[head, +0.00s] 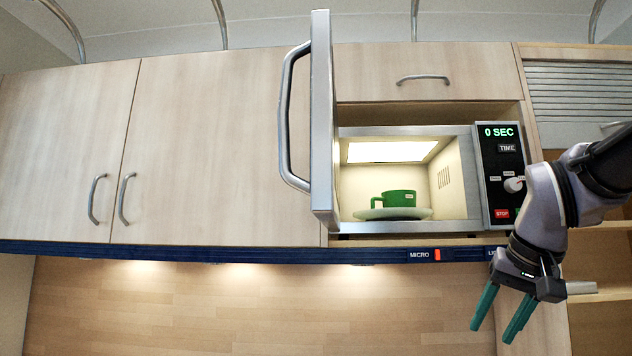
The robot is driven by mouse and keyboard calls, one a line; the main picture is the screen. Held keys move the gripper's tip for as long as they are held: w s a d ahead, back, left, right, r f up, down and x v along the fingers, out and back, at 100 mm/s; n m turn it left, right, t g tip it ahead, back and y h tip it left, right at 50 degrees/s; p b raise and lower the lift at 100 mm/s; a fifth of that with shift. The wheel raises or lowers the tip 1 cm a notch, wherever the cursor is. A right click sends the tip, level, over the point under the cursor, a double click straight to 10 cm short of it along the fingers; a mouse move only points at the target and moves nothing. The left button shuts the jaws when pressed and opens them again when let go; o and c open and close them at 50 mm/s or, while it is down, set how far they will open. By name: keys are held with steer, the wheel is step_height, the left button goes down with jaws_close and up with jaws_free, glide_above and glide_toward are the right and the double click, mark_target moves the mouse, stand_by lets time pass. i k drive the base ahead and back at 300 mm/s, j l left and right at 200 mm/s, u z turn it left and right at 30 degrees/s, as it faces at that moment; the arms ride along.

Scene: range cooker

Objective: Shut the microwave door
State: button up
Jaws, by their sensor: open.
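The microwave (466,186) is set into the wall cabinets, lit inside. Its door (322,120) stands wide open, seen nearly edge-on, hinged at the left side of the opening and swung out toward me. The door's curved metal handle (285,120) is on the door's left-facing side. Inside, a green cup (399,198) stands on a pale plate (420,213). My gripper (496,325) is at the lower right, below the control panel, with two green fingers apart and pointing down. It is open, empty and well away from the door.
The control panel (503,170) reads 0 SEC. Closed wooden cabinets (210,150) with metal handles lie left of the door. A dark blue rail (200,252) runs below them. Open shelves (600,292) are behind my arm at right. The space below the rail looks clear.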

mark_target(323, 188)
steer(key=k+j, duration=0.1)
steer(key=j, duration=0.2)
steer(key=k+j, duration=0.1)
steer(key=j, duration=0.25)
steer(key=k+j, duration=0.1)
steer(key=j, duration=0.2)
steer(key=i+j, duration=0.15)
steer(key=i, duration=0.2)
steer(key=k+j, duration=0.1)
steer(key=k, duration=0.9)
